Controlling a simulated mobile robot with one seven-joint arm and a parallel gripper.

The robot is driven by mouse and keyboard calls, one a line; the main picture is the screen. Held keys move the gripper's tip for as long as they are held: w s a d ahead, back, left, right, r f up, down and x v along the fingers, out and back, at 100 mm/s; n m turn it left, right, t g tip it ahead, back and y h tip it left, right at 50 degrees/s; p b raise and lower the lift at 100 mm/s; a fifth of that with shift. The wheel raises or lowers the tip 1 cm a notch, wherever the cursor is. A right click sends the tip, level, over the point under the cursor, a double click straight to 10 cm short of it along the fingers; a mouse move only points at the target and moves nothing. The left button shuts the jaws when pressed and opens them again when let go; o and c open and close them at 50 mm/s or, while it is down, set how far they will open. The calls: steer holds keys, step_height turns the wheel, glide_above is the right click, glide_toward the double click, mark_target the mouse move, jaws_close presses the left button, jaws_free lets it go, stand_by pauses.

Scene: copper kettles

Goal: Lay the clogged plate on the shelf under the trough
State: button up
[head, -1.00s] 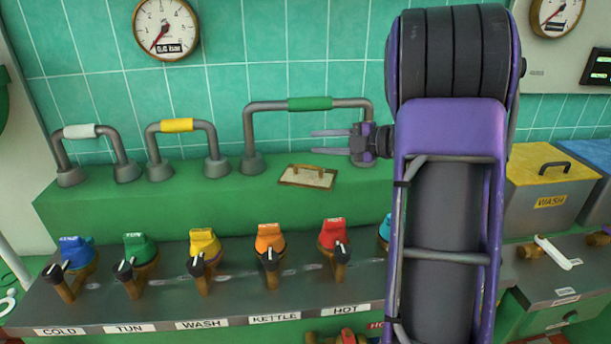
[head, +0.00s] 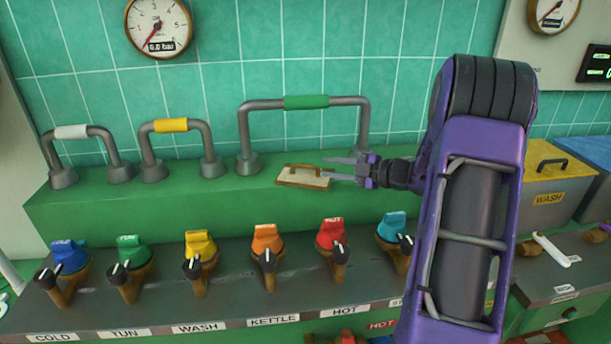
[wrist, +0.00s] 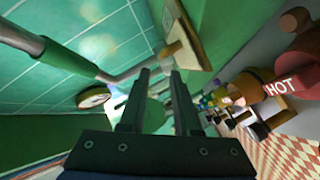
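The plate (head: 290,182), a small beige slab with a brown bar handle, lies on the green ledge below the tallest pipe loop. My gripper (head: 330,168) is open and empty at the plate's right end, its fingers pointing left. The lower finger overlaps the plate's right edge in the head view; I cannot tell whether it touches. In the wrist view the fingers (wrist: 158,74) are spread apart, with the plate (wrist: 192,50) ahead to the upper right. I cannot make out a trough or a shelf under one.
Behind the plate stands a grey pipe loop with a green sleeve (head: 306,102); it also shows in the wrist view (wrist: 68,56). Several coloured taps line the grey bench in front, including a red one (head: 331,234). A yellow-lidded WASH box (head: 545,185) is at right.

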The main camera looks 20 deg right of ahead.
mark_target(310, 165)
steer(key=x, duration=0.3)
steer(key=shift+w+a, duration=0.1)
steer(key=shift+w, duration=0.15)
steer(key=x, duration=0.5)
steer(key=shift+w+f, duration=0.1)
steer(key=shift+f, duration=0.25)
jaws_close()
stand_by(0.7)
steer(key=shift+r, duration=0.15)
